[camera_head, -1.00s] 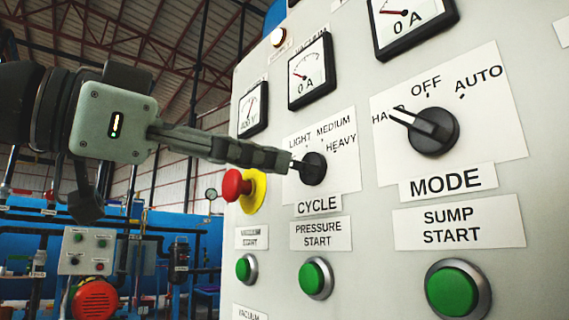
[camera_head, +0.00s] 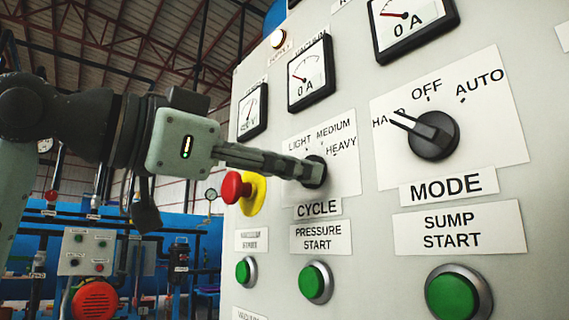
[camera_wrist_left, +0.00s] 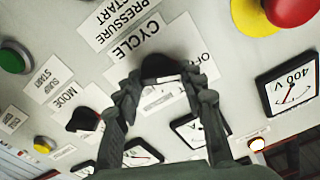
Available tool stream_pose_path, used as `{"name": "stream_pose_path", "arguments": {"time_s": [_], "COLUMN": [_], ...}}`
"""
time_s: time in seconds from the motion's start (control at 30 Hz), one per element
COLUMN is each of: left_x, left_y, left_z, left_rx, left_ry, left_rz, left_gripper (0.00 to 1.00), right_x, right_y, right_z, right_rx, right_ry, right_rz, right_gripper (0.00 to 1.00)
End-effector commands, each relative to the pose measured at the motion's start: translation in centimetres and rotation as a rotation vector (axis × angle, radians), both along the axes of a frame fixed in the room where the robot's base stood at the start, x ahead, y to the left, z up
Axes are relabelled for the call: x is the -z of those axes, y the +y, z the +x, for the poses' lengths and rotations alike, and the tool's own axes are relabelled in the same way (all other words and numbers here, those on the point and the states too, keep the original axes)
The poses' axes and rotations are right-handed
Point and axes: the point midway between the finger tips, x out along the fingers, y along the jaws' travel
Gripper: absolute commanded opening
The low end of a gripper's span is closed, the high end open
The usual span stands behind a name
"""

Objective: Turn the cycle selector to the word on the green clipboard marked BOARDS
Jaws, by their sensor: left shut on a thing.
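The cycle selector is a black knob (camera_head: 319,173) on the grey panel, under the words LIGHT, MEDIUM and HEAVY and above the CYCLE label (camera_head: 318,208). My left gripper (camera_head: 311,171) reaches in from the left and is shut on this knob. In the left wrist view the knob (camera_wrist_left: 160,65) sits between the two fingertips (camera_wrist_left: 162,82). The fingers cover much of the knob in the head view, so I cannot tell which word it points to. The green clipboard marked BOARDS is in neither view. My right gripper is not in view.
The MODE knob (camera_head: 433,135) is to the right, pointing toward HAND. Green start buttons (camera_head: 316,281) are below, and gauges (camera_head: 310,72) above.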

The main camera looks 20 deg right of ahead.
Motion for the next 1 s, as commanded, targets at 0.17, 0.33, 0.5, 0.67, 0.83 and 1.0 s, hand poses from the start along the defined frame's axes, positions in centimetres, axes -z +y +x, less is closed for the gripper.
{"name": "stream_pose_path", "arguments": {"time_s": [0.17, 0.33, 0.5, 0.67, 0.83, 1.0], "left_x": [0.0, 0.0, -0.1, -0.3, -0.3, -0.4], "left_y": [0.0, 0.0, 0.0, 0.1, 0.0, 0.0], "left_z": [0.0, 0.0, 0.0, 0.0, -0.1, -0.1], "left_rx": [0.001, 0.001, -0.001, -0.001, -0.001, -0.001], "left_ry": [-0.002, -0.026, -0.095, -0.204, -0.343, -0.474], "left_rz": [0.001, 0.011, 0.037, 0.077, 0.127, 0.175], "left_gripper": [0.10, 0.10, 0.10, 0.10, 0.10, 0.10], "right_x": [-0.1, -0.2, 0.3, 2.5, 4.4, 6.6], "right_y": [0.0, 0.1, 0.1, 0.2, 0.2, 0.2], "right_z": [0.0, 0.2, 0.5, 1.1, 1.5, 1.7], "right_rx": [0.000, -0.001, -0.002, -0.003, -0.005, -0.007], "right_ry": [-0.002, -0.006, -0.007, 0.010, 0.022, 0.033], "right_rz": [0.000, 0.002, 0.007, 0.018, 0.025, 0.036], "right_gripper": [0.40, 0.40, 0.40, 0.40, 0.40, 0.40]}}
